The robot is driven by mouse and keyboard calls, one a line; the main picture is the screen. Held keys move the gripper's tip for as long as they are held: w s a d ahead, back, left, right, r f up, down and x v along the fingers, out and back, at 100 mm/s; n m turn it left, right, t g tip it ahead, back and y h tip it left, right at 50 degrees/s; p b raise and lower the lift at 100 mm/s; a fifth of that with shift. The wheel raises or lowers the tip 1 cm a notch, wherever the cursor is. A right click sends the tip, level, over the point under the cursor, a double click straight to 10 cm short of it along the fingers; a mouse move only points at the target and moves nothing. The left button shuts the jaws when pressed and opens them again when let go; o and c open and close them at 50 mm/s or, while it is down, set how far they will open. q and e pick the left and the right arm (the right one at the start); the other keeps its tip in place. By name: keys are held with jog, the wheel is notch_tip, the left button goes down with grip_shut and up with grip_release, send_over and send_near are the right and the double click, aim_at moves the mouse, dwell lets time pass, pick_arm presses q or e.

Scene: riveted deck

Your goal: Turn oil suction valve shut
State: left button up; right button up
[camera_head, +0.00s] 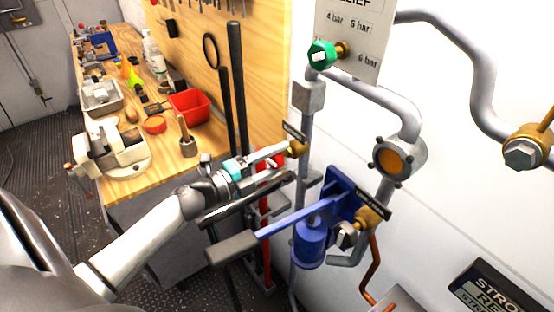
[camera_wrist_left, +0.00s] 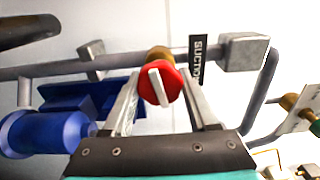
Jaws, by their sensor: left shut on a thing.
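The oil suction valve shows in the left wrist view as a red round knob (camera_wrist_left: 172,84) with a pale raised bar, nearly upright and slightly tilted. It sits on a brass body beside a black label (camera_wrist_left: 195,58) reading "SUCTIO…". My right gripper is not in view.
A blue hand pump (camera_head: 312,240) with a long lever (camera_head: 280,225) sits just below my left gripper. A green knob (camera_head: 321,54) is above and another brass valve (camera_head: 368,217) lower right. The workbench (camera_head: 170,165) on the left holds a vise, a red bin (camera_head: 190,105) and tools.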

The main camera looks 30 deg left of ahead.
pick_arm(q)
jog(key=shift+m, duration=1)
jog(key=o, duration=1.4)
jog(key=shift+b, duration=0.3)
jog(key=b+v, duration=0.1)
jog(key=v, duration=1.4)
jog(key=shift+s+b, duration=0.15)
jog(key=shift+b, duration=0.15)
